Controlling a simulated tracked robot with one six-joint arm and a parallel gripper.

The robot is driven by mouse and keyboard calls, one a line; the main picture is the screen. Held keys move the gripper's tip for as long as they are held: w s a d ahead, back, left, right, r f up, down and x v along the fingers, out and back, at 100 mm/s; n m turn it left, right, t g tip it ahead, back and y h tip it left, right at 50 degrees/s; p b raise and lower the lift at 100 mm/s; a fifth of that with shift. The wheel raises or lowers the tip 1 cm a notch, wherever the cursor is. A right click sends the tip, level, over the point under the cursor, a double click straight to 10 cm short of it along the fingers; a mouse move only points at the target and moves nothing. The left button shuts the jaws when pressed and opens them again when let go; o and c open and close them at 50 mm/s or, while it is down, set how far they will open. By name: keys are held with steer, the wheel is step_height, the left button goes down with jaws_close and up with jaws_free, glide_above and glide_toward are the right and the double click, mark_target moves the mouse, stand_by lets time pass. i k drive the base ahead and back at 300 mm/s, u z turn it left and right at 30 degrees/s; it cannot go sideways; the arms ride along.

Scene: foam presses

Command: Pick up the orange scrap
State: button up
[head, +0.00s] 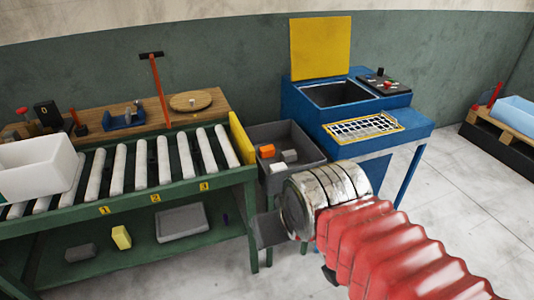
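The orange scrap (266,151) is a small block in the dark grey bin (277,133) between the roller table and the blue machine. Lighter grey pieces (289,156) lie beside it in the bin. My arm, with a red ribbed sleeve and a silver wrist, reaches in from the lower right. My gripper (268,230) shows only as a dark grey part left of the wrist, below and in front of the bin. Its fingertips cannot be made out, so I cannot see whether it is open or holds anything.
A roller table (130,190) with a yellow end plate (242,138) stands left of the bin. The blue machine (335,100) with its raised yellow lid (320,47) stands right. A white tub (38,167) sits on the rollers. Open floor (470,215) lies at right.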

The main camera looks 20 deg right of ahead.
mark_target(268, 151)
steer(key=u, duration=3.7)
steer(key=k, duration=1.15)
